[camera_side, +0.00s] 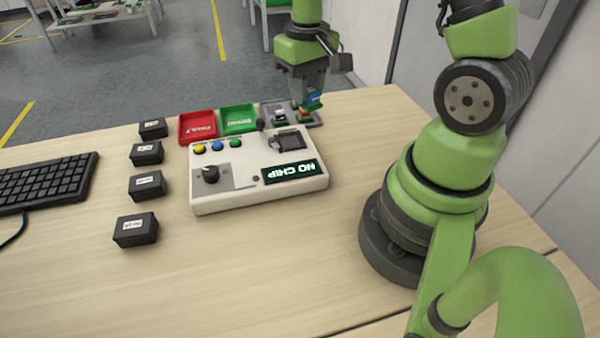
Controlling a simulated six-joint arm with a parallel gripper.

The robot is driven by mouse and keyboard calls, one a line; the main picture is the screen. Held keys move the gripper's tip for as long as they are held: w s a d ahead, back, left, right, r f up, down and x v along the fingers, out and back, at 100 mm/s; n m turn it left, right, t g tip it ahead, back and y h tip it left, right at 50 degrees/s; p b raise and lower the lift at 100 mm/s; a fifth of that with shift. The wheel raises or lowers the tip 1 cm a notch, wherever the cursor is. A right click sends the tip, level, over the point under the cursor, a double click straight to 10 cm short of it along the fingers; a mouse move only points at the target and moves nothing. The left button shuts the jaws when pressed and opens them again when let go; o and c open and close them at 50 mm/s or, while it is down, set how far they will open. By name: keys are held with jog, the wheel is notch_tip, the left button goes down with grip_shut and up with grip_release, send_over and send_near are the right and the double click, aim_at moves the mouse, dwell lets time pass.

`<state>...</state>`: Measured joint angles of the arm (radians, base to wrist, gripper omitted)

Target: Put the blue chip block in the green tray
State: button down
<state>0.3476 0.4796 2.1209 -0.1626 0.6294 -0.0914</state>
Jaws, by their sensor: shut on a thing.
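My gripper (307,95) is shut on the blue chip block (314,98) and points down over the grey pad at the back right of the table. The block is small, and the fingers hide part of it. I cannot tell whether it touches the pad. The green tray (239,119) lies to the left of my gripper, behind the white tester box. No block shows in the green tray.
A red tray (197,127) sits left of the green one. The grey pad (271,112) holds other small blocks. The white tester box (258,184) reads "NO CHIP". Several black boxes (134,229) and a keyboard (45,182) are at left. The front table is clear.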

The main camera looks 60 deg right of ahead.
jog(key=s+d+f+m, duration=0.3)
jog(key=s+d+m, duration=0.1)
jog(key=d, duration=0.2)
send_over(337, 148)
notch_tip(337, 148, down, 5)
jog(key=shift+f, duration=2.55)
jog(key=shift+f, duration=0.1)
jog(key=c, duration=0.9)
grip_release()
jog(key=shift+c, duration=0.2)
